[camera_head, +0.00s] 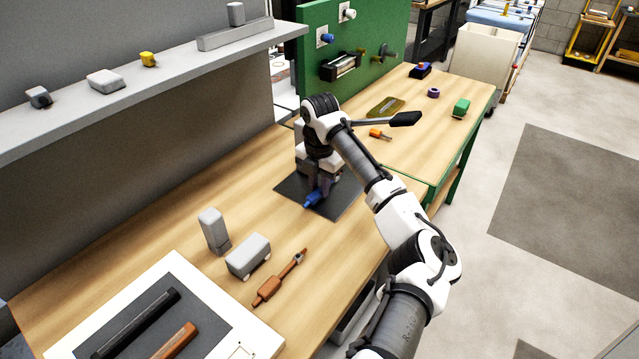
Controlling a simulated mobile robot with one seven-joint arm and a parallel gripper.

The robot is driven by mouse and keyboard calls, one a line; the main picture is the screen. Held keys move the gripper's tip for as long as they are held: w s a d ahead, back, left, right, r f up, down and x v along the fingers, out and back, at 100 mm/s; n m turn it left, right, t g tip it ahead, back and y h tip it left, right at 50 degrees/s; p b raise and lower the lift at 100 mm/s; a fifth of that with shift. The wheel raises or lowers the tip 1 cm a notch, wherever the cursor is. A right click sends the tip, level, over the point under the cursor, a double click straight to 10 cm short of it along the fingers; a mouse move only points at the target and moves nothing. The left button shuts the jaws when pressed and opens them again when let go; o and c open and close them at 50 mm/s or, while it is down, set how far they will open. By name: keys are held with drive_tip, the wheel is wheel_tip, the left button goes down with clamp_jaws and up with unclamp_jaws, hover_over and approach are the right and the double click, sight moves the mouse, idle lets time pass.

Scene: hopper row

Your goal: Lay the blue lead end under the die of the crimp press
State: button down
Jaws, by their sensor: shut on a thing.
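The blue lead end (312,199) shows low over the dark mat (291,189) in the head view, at the foot of the crimp press. My gripper (319,184) is shut on it, with the fingers pointing down and partly hard to make out. The crimp press (302,152) is a grey body behind my wrist. A lever with a black handle (405,119) sticks out to the right. My arm hides much of the press, and the die cannot be made out. I cannot tell whether the lead end lies under the die or touches the mat.
A grey upright block (214,230), a grey box (248,256) and an orange-brown tool (279,279) lie left of the mat. A white-framed tray (212,298) sits in front. An orange-handled tool (379,134) and a green block (461,108) lie on the far bench.

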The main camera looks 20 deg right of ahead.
drive_tip(key=shift+f, duration=0.25)
idle(0.3)
drive_tip(key=c, duration=1.2)
unclamp_jaws()
drive_tip(key=shift+r, duration=0.1)
